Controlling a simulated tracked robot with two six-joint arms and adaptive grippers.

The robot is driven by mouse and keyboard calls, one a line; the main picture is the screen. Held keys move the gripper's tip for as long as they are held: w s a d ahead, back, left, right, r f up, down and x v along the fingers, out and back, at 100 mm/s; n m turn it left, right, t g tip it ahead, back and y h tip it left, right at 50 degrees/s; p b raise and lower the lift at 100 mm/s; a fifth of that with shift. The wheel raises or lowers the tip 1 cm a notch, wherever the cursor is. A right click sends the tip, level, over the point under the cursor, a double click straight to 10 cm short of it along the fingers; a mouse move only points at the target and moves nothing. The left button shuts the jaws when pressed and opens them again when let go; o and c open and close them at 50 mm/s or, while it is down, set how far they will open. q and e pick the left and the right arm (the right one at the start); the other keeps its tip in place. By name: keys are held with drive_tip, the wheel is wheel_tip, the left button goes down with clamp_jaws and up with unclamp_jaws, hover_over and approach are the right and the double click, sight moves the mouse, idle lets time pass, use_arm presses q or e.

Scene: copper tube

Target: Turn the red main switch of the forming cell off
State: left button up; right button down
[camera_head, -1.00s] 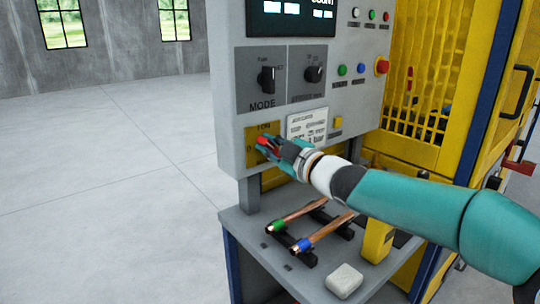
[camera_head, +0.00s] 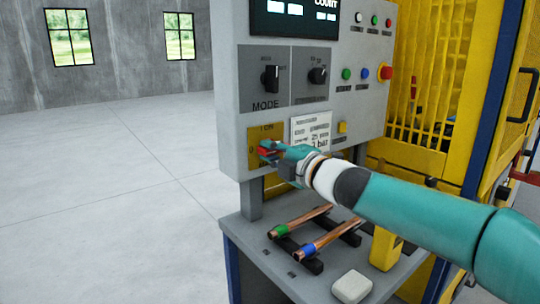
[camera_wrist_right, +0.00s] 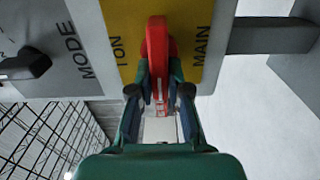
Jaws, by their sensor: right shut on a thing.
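The red main switch (camera_head: 267,151) sits on a yellow plate (camera_head: 277,132) low on the grey control panel. An ON mark is above it and a 0 at its left. Its handle lies roughly level, across the direction of the ON mark. My right gripper (camera_head: 272,152) is shut on the handle. In the right wrist view the red handle (camera_wrist_right: 157,40) runs between the two fingers of the gripper (camera_wrist_right: 158,80), with ON and MAIN lettering on either side. My left gripper is not in view.
Above the switch are two black knobs, the MODE knob (camera_head: 270,77) and another (camera_head: 317,75). A white label (camera_head: 311,129) and a yellow button (camera_head: 342,127) are to the right. Below, two copper tubes (camera_head: 325,237) lie on a black rack, near a white block (camera_head: 351,286).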

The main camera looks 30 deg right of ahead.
drive_tip(key=shift+a+f+n, duration=0.15)
drive_tip(key=shift+f+n, duration=0.15)
drive_tip(key=shift+f, duration=0.05)
drive_tip(key=c, duration=1.2)
unclamp_jaws()
drive_tip(key=shift+c, duration=0.2)
drive_tip(key=shift+o, duration=0.6)
drive_tip(key=shift+r, duration=0.2)
drive_tip(key=shift+s, duration=0.5)
drive_tip(key=s+d, duration=0.1)
drive_tip(key=s, duration=1)
drive_tip(key=shift+f, duration=0.1)
